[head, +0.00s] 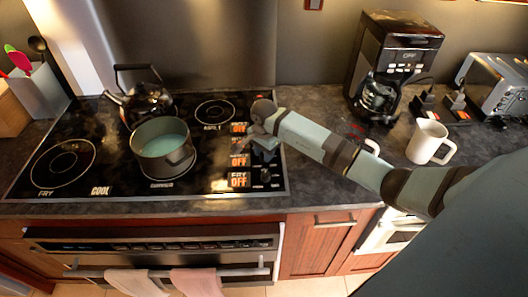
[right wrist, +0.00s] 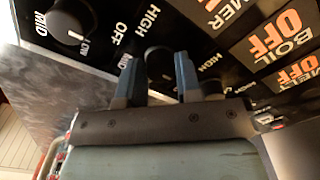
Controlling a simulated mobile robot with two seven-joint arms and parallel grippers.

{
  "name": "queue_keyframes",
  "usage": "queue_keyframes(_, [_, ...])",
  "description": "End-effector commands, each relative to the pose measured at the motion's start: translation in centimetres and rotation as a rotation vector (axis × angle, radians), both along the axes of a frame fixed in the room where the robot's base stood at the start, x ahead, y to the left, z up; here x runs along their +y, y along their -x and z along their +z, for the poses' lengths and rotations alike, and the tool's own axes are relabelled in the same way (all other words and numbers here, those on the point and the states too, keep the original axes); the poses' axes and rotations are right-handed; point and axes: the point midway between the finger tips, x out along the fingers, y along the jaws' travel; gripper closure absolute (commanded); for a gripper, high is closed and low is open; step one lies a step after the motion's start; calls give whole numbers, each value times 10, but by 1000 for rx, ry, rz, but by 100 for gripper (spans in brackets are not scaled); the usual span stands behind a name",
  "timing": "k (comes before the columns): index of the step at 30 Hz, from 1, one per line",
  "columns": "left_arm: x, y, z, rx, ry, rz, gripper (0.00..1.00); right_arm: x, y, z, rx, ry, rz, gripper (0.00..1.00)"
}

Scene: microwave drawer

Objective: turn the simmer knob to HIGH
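The knob panel is at the right side of the black stovetop (head: 110,185) in the head view. My right gripper (head: 261,148) reaches down over it and hides part of the knob row. In the right wrist view, a dark knob (right wrist: 160,64) sits between the two blue fingers of my right gripper (right wrist: 158,70). It is second from the front, apparently the simmer knob. The fingers stand apart; whether they touch it is unclear. A partly cut-off display (right wrist: 225,10) ending in "MER" reads OFF. My left gripper is out of view.
The front knob (right wrist: 70,25) and a partly hidden knob (right wrist: 211,86) flank the fingers. A pot (head: 163,148) and kettle (head: 145,103) stand on the stove. A coffee maker (head: 395,45), white mug (head: 428,142) and toaster (head: 495,85) are on the right counter.

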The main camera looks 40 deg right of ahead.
Motion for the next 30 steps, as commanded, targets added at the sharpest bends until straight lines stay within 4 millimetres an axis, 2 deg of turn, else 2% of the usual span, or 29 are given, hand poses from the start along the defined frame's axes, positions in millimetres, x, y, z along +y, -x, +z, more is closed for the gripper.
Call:
queue_keyframes(1, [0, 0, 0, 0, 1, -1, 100, 0, 0, 0, 0, 0, 0, 80])
queue_keyframes(3, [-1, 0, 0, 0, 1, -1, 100, 0, 0, 0, 0, 0, 0, 93])
queue_keyframes(11, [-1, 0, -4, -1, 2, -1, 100, -1, 0, -1, 0, 2, -18, 93])
queue_keyframes(17, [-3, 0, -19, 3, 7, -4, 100, -2, -1, -3, -2, 5, -98, 93])
queue_keyframes(24, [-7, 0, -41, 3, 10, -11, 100, -2, -1, -3, -3, 4, -287, 93])
queue_keyframes(30, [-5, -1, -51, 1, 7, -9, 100, -1, 0, -1, -2, 3, -477, 93])
